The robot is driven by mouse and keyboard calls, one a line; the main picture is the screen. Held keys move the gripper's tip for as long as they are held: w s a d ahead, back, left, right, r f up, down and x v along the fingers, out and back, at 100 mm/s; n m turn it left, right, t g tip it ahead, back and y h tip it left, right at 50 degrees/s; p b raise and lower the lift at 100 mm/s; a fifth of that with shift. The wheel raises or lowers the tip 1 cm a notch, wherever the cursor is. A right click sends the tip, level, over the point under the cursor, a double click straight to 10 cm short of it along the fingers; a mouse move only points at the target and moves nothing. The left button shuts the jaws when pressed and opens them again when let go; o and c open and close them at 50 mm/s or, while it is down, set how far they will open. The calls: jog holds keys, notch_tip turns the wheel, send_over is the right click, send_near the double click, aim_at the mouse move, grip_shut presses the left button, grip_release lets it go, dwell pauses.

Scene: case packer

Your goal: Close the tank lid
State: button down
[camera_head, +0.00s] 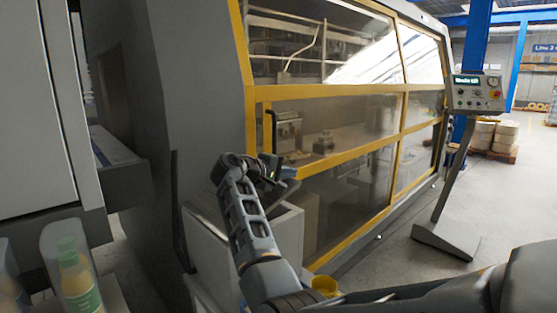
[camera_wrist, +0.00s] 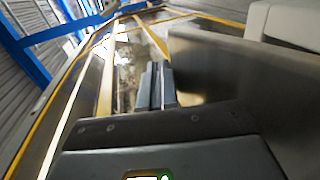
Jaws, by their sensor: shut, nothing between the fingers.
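My gripper (camera_head: 288,173) is at the end of my arm, in front of the yellow-framed machine guard, above a pale box-shaped unit (camera_head: 205,235). Its two fingers show in the wrist view (camera_wrist: 155,86) pressed together with nothing between them. The pale unit may be the tank; my arm hides much of its top, and I cannot tell how its lid stands. A broad grey panel (camera_wrist: 215,65) lies just right of the fingers in the wrist view; I cannot tell whether it is the lid. I cannot tell whether the fingers touch it.
The machine's guard has clear panes in yellow frames (camera_head: 345,160). A control panel (camera_head: 477,93) stands on a slanted post at right. A yellow container (camera_head: 325,286) is low beside my arm. Bottles (camera_head: 75,280) are at lower left. The floor at right is open.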

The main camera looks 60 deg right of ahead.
jog(key=shift+t+y, duration=0.3)
jog(key=shift+y, duration=0.5)
jog(key=f, duration=0.1)
jog(key=d+f, duration=0.1)
jog(key=f, duration=0.3)
jog(key=shift+s+d+f+b, duration=0.2)
jog(key=shift+s+d+b, duration=0.05)
jog(key=shift+d+b, duration=0.15)
jog(key=shift+d+f, duration=0.1)
jog(key=shift+f, duration=0.8)
jog(key=shift+r, duration=0.1)
notch_tip(320, 180, up, 14)
jog(key=p, duration=0.1)
jog(key=shift+p, duration=0.35)
